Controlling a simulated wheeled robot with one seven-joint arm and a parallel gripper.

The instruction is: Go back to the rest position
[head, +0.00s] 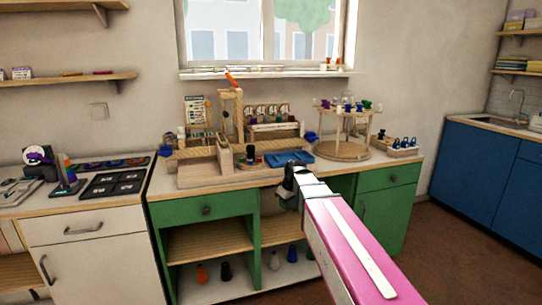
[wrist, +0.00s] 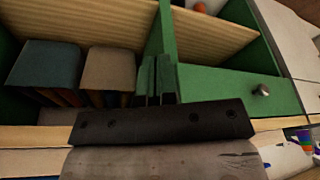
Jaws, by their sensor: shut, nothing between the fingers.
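My gripper (head: 291,187) is in front of the green cabinet, just below the counter's front edge in the head view. My pink and white arm reaches to it from the lower right. In the wrist view the two dark fingers of my gripper (wrist: 155,85) are together with nothing between them. Behind them are the green cabinet's frame (wrist: 228,84) and its open shelves. I cannot tell from these views whether the fingers touch the cabinet.
The green cabinet (head: 185,211) carries a wooden bead stand, a blue tray (head: 290,158) and a round tiered rack (head: 341,151). Bottles stand on its lower shelf. A white cabinet (head: 95,267) is left, blue cabinets (head: 478,175) right. Brown floor (head: 440,240) is free between.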

